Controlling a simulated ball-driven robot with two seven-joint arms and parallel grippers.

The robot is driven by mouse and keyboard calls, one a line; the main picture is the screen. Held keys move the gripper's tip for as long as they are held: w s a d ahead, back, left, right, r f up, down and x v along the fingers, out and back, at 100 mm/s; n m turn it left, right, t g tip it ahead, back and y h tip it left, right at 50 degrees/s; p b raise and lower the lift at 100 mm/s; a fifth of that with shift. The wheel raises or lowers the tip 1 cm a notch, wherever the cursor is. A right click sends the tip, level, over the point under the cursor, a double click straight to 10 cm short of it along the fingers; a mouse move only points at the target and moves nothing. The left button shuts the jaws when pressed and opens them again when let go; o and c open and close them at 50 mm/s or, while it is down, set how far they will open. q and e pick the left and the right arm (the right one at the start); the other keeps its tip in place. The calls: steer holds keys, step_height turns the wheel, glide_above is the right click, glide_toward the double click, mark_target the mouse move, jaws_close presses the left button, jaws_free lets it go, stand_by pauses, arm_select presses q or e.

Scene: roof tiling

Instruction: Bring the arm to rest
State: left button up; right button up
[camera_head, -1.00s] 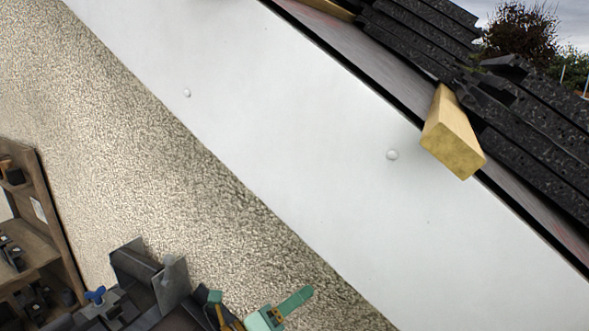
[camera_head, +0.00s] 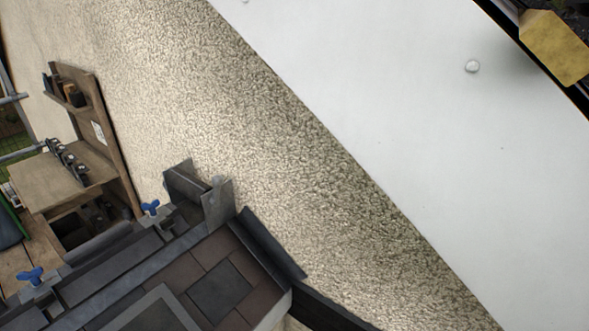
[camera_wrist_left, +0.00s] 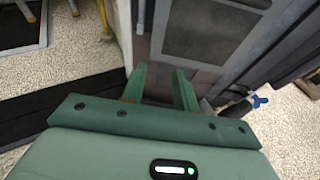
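My left gripper (camera_wrist_left: 160,88) shows in the left wrist view, with two green fingers standing apart and nothing between them. Beyond the fingers is a grey framed panel (camera_wrist_left: 208,35) on a tiled surface. My left gripper is not in the head view now. My right gripper is in neither current view.
In the head view, a tiled bench (camera_head: 219,290) with blue-knobbed clamps stands at the lower left. A wooden shelf unit (camera_head: 110,150) stands behind it. A pebbled wall (camera_head: 280,150) and a white sloping board (camera_head: 400,110) fill the middle and right. A timber end (camera_head: 555,47) juts out upper right.

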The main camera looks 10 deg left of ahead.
arm_select(q)
steer(key=s+d+f+g+h+b, duration=0.1)
steer(key=s+f+b, duration=0.2)
steer(key=f, duration=0.8)
steer(key=s+d+f+n+g+h+b, duration=0.1)
steer(key=s+f+b, duration=0.15)
steer(key=f, duration=0.85)
steer(key=s+d+f+g+h+b, duration=0.1)
steer(key=s+f+b, duration=0.25)
steer(key=f, duration=0.75)
steer(key=s+f+n+g+b, duration=0.2)
steer(key=s+f+b, duration=0.2)
steer(key=s+f, duration=0.9)
steer(key=s, duration=0.2)
steer(key=shift+s+a+f, duration=0.2)
steer(key=shift+s+f, duration=0.1)
steer(key=shift+s, duration=0.1)
